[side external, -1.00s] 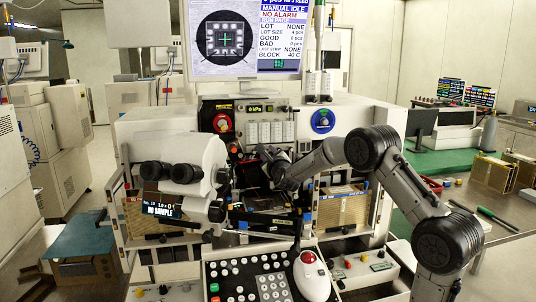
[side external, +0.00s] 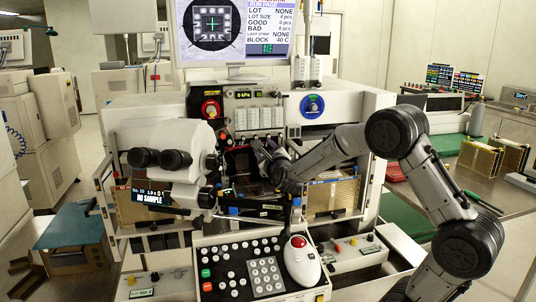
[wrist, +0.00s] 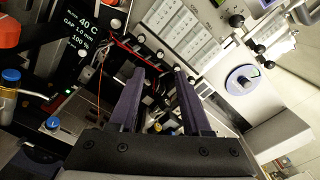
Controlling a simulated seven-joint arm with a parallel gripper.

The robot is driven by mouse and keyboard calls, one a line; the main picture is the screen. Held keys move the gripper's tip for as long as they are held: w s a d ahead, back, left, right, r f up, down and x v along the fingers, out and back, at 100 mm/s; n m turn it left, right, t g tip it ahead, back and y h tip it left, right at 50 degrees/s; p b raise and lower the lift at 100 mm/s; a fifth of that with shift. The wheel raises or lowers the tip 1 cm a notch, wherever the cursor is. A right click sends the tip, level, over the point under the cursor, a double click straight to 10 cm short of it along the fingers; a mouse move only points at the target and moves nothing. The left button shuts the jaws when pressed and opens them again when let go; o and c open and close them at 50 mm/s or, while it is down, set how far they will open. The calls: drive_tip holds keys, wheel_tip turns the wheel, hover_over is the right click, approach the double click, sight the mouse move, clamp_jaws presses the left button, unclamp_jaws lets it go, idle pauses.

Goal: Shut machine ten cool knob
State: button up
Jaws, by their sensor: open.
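The machine labelled No. 10 on its small display (side external: 152,198) stands in front of me. A row of small dark knobs (wrist: 160,56) with pale ends lies below the white panel blocks in the wrist view; I cannot read which is the cool knob. The row shows small in the side view (side external: 240,140). My gripper (wrist: 160,75) is open and empty, its two dark fingers pointing at the knob row with a gap between them. In the side view my gripper (side external: 262,152) is at the machine's central opening, just below the row. I cannot tell whether a finger touches a knob.
A blue dial (side external: 312,106) is right of the row and a red rotary switch (side external: 211,107) is left. A microscope head (side external: 165,155) stands close on the left. A keypad (side external: 262,272) and a white mouse-like controller (side external: 301,262) are below. A thin red wire (wrist: 91,105) hangs near my left finger.

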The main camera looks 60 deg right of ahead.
drive_tip(key=shift+v, duration=2.25)
drive_tip(key=a+r+n+t+y, duration=0.35)
drive_tip(key=a+r, duration=0.45)
drive_tip(key=r, duration=0.3)
drive_tip(key=s+a+n+y, duration=0.5)
drive_tip(key=a+n+y, duration=0.1)
drive_tip(key=a+n, duration=0.5)
drive_tip(key=s+a+f+n+g+y, duration=0.1)
drive_tip(key=s+a+f+n+g, duration=0.1)
drive_tip(key=s+f+n+g, duration=0.3)
drive_tip(key=s+a+f+n+g+y, duration=0.2)
drive_tip(key=s+f+n+g, duration=0.3)
drive_tip(key=s+f+n, duration=0.7)
drive_tip(key=s+n, duration=0.4)
drive_tip(key=n, duration=0.2)
drive_tip(key=shift+a+g, duration=0.3)
drive_tip(key=shift+g, duration=0.05)
